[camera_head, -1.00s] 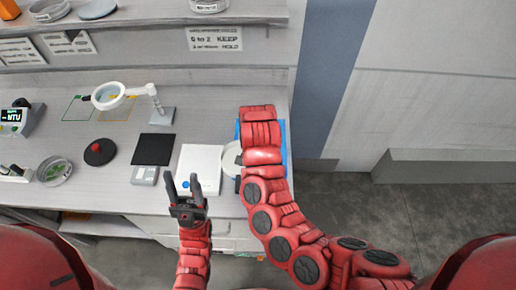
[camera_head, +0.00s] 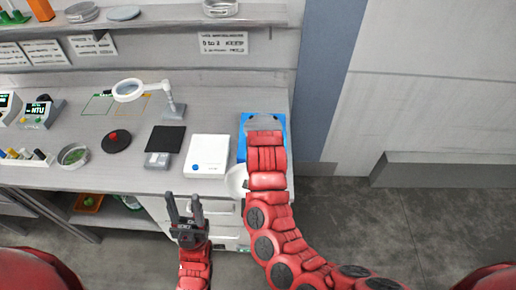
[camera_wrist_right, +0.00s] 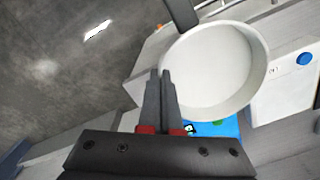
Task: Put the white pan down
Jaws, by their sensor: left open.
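The white pan (camera_head: 236,181) shows in the head view beside my right arm, at the bench's front edge, partly hidden by that arm. In the right wrist view the pan (camera_wrist_right: 215,70) is round and shallow, with a dark bar at its upper rim that looks like a handle. My right gripper (camera_wrist_right: 163,73) has its fingers close together at the pan's near wall and appears shut on it. Its fingertips are hidden in the head view. My left gripper (camera_head: 184,208) is open and empty in front of the bench.
A blue mat (camera_head: 243,128) lies at the bench's right end, partly under my right arm. A white box-like device (camera_head: 208,150) with a blue dot stands left of it. A black square (camera_head: 167,138), a magnifier lamp (camera_head: 128,90) and a dark red-knobbed disc (camera_head: 116,141) are farther left.

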